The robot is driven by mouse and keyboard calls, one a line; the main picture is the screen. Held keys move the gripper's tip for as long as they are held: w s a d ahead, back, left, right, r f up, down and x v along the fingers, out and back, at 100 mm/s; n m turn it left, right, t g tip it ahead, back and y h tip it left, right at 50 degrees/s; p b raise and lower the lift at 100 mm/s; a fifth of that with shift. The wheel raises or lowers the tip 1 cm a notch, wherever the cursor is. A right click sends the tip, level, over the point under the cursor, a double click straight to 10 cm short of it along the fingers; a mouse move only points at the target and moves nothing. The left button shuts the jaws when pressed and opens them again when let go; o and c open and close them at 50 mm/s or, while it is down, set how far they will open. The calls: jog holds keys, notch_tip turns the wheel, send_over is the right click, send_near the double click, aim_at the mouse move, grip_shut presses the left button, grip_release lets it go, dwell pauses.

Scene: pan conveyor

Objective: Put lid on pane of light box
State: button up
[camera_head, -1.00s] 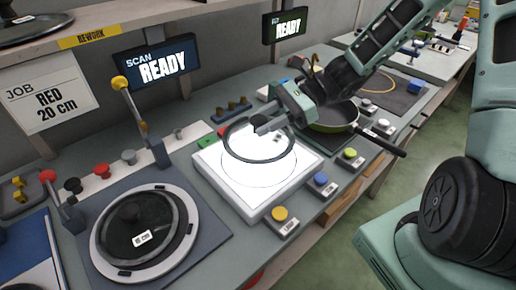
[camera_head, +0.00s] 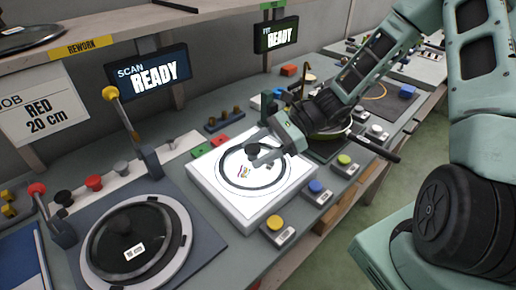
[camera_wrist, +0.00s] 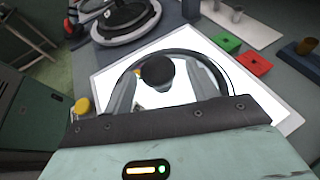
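The lid (camera_head: 226,178), clear with a dark ring rim and a black knob, lies flat on the glowing white pane of the light box (camera_head: 232,210), inside the pane's edges. A small coloured mark shows through it. In the wrist view the black knob (camera_wrist: 158,72) stands between my fingertips, with a bright gap beside it on the right. My gripper (camera_head: 262,155) is open around the knob, low over the pane; it also shows in the wrist view (camera_wrist: 165,78). Part of the lid's rim is hidden behind my gripper.
Another dark lid (camera_head: 108,250) lies on a round stand at the front left. A green pan (camera_head: 335,132) stands right of the light box. Yellow (camera_head: 275,222), blue (camera_head: 316,186) and green (camera_head: 344,159) buttons line the bench's front edge. The scan screen (camera_head: 150,76) reads READY.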

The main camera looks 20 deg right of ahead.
jog(key=shift+d+r, duration=0.15)
jog(key=shift+r, duration=0.05)
jog(key=v, duration=1)
jog(key=shift+d, duration=0.15)
jog(key=s+a+n+g+h, duration=0.1)
jog(key=s+a+n+g, duration=0.1)
jog(key=a+n, duration=0.1)
jog(key=s+a+n+g+h, duration=0.1)
jog(key=a+n, duration=0.1)
jog(key=shift+s+a+r+h, duration=0.2)
jog(key=shift+s+r+h, duration=0.1)
jog(key=shift+s+r, duration=0.1)
jog(key=s+a+r+n+t+h, duration=0.1)
jog(key=s+a+r+n+h, duration=0.1)
jog(key=s+a+n+h, duration=0.3)
jog(key=s+a+r+n+t+h, duration=0.1)
jog(key=s+a+n+h, duration=0.4)
jog(key=s+n, duration=0.6)
jog(key=a+r+n, duration=0.1)
jog(key=n, duration=0.4)
jog(key=shift+a, duration=0.35)
